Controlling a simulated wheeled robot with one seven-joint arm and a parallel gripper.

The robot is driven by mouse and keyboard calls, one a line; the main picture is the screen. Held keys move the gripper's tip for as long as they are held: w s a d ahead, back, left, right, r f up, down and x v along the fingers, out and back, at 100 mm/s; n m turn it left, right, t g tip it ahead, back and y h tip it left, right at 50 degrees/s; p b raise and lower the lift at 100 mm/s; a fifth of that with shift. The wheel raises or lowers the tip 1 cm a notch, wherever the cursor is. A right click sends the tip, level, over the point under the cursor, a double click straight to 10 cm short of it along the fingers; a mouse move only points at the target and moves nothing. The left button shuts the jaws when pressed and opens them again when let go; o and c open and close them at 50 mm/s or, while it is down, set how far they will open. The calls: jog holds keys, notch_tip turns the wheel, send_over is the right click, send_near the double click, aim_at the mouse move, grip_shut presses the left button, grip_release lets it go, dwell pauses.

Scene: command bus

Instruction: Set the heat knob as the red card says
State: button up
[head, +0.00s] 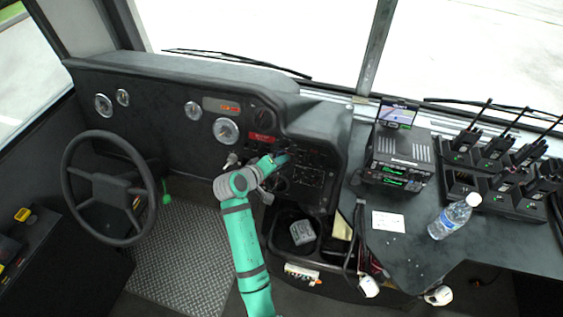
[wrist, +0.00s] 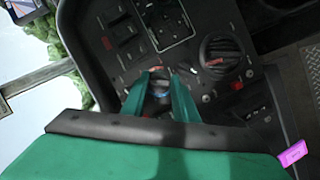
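A red card (head: 263,138) with pale print too small to read is on the dashboard, below a dark dial. My gripper (head: 283,158) is at the panel just below and right of the card. In the wrist view my gripper (wrist: 165,76) has its two green fingers apart, one on each side of a small round knob (wrist: 160,91) with a pale bluish mark. I cannot tell whether the fingers touch it. A larger black knob (wrist: 222,52) with a red pointer is to the right, clear of the fingers. Which knob is heat cannot be read.
Switches (wrist: 120,30) and a framed panel (wrist: 165,22) lie close to the fingers. The steering wheel (head: 108,188) is at left.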

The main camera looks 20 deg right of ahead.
jog(key=o, duration=0.4)
jog(key=shift+s+d+f, duration=0.1)
jog(key=shift+d+f, duration=0.05)
jog(key=shift+d, duration=0.05)
jog(key=shift+c, duration=0.2)
jog(key=shift+a, duration=0.1)
jog(key=shift+a+r, duration=0.15)
jog(key=shift+r, duration=0.05)
jog(key=v, duration=1)
jog(key=shift+s+a+r, duration=0.1)
